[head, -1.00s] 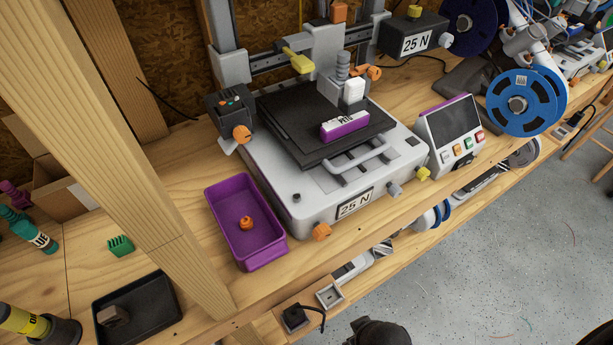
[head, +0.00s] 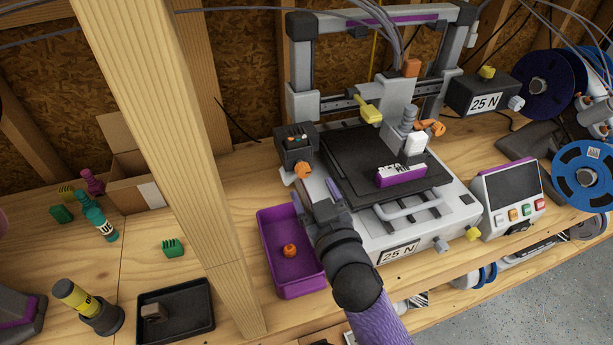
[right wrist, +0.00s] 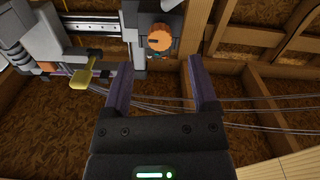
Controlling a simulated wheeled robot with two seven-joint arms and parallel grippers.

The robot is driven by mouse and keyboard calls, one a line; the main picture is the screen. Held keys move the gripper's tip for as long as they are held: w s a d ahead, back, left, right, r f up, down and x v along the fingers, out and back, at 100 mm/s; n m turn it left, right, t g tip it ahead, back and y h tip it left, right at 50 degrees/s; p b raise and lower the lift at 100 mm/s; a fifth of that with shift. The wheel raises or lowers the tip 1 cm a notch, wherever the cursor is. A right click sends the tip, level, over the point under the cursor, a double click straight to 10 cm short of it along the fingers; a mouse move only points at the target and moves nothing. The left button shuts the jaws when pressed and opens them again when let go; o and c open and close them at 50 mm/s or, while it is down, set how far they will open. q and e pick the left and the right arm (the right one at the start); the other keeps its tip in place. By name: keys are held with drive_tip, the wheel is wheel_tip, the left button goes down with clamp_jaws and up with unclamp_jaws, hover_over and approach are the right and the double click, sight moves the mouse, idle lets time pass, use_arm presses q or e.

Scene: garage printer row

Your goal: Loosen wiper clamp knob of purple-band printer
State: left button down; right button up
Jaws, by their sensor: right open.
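The purple-band printer (head: 463,207) stands on the bench, with a purple strip on its top beam. A black box (head: 296,145) at its left front carries an orange knob (head: 303,171). An orange knob, which looks like the same one, shows in the right wrist view (right wrist: 159,40), beyond the fingertips and roughly between their lines. My right gripper (head: 316,195) is open and empty, just below this knob and apart from it; its purple fingers spread in the right wrist view (right wrist: 160,65). Another orange part (head: 430,127) sits by the print head. My left gripper does not show.
A purple bin (head: 275,220) with an orange knob inside lies below my right gripper. A wooden post (head: 165,130) rises at the left. A purple block (head: 401,176) sits on the print bed. A control panel (head: 512,190) and blue spool (head: 583,177) stand to the right.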

sight(304, 173)
drive_tip(key=x, duration=0.4)
drive_tip(key=shift+w+a+b, duration=0.15)
drive_tip(key=shift+w+b, duration=0.2)
drive_tip(key=shift+w, duration=0.05)
clamp_jaws()
